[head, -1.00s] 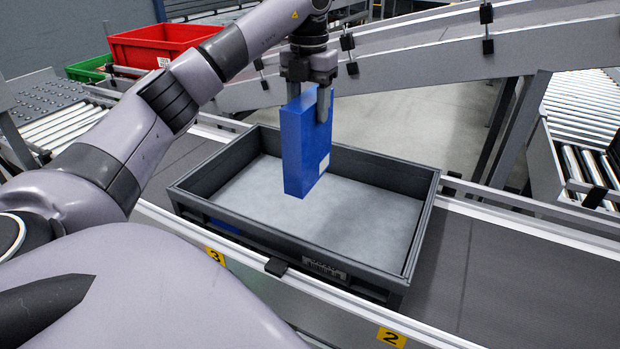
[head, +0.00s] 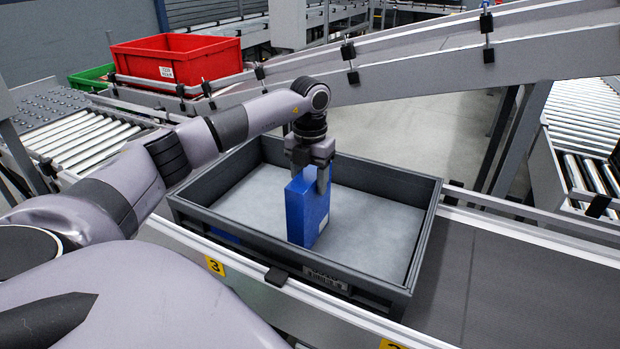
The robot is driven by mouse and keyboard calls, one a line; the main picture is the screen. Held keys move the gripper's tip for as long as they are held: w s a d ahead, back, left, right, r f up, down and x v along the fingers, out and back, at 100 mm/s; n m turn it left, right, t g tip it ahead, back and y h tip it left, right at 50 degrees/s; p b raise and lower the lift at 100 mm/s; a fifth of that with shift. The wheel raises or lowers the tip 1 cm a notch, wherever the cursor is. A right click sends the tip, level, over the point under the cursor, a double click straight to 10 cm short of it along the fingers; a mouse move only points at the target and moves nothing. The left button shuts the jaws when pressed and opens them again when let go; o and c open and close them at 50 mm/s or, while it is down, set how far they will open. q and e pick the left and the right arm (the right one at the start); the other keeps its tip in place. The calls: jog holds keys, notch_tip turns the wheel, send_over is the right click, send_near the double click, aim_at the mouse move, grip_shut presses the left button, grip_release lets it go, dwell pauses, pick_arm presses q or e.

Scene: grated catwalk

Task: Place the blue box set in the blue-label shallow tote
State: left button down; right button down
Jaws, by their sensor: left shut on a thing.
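The blue box set (head: 304,215) is upright inside the grey shallow tote (head: 395,180), near the middle of its floor. Its lower end looks at or very close to the tote floor; I cannot tell whether it touches. My left gripper (head: 311,178) is shut on the top of the box from above. The tote has a blue label (head: 225,235) on its near outer wall, left of a printed tag, and sits on a conveyor. Otherwise the tote is empty. My right gripper is not in the view.
A red tote (head: 178,58) and a green tote (head: 92,77) stand at the back left. A grey sloping rail (head: 420,60) crosses behind the tote. The dark conveyor belt (head: 500,275) to the right is clear.

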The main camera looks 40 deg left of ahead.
pick_arm(q)
jog(key=shift+c, duration=2.1)
grip_release()
notch_tip(320, 180, up, 12)
